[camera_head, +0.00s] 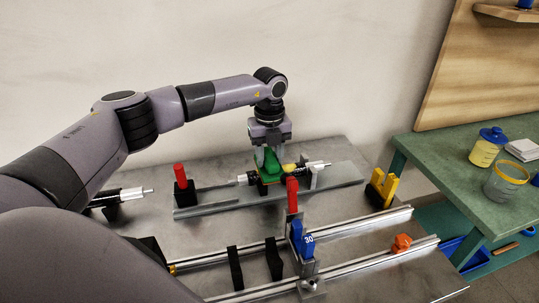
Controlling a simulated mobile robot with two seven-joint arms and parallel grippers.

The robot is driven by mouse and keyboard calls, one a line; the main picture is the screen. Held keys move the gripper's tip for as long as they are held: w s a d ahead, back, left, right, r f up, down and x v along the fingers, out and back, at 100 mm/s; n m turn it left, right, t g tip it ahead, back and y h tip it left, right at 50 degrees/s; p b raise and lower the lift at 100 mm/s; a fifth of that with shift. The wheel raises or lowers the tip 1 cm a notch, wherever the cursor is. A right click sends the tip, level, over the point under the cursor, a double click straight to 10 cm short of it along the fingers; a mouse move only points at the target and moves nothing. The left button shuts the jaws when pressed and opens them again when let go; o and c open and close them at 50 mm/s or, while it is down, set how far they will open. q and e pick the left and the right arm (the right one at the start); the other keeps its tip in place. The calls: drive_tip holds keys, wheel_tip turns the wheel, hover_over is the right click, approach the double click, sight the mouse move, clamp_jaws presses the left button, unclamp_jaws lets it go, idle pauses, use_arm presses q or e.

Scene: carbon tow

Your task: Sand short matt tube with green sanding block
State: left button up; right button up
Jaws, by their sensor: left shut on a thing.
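My left gripper (271,150) points down over the back fixture and is shut on the green sanding block (268,172). The block sits at the tube held lengthwise between the silver end pieces of the fixture; I cannot tell whether it touches. Only a short dark part of the tube (304,170) shows right of the block; the rest is hidden behind the block and gripper, so its matt finish cannot be judged. My right gripper is not in view.
A red-handled clamp (292,195) and a blue block marked 30 (304,240) stand in front of the fixture. Metal rails (370,265) cross the front of the grey table. A yellow holder (382,187) is at right. A green bench (440,155) carries jars.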

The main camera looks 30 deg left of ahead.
use_arm(q)
drive_tip(key=shift+w+d+f+b, duration=0.1)
drive_tip(key=shift+w+d+b, duration=0.7)
drive_tip(key=shift+w+d, duration=0.55)
drive_tip(key=shift+s+a+p, duration=0.15)
drive_tip(key=shift+a+p, duration=0.1)
drive_tip(key=shift+p, duration=0.25)
drive_tip(key=shift+s+a+r+p, duration=0.2)
drive_tip(key=shift+s+a+p, duration=0.7)
drive_tip(key=shift+p, duration=0.2)
drive_tip(key=shift+s+a+f, duration=0.15)
drive_tip(key=shift+s, duration=0.15)
drive_tip(key=shift+w+d+f+b, duration=0.15)
drive_tip(key=shift+w+d+b, duration=0.65)
drive_tip(key=shift+w+d, duration=0.4)
drive_tip(key=shift+w, duration=0.15)
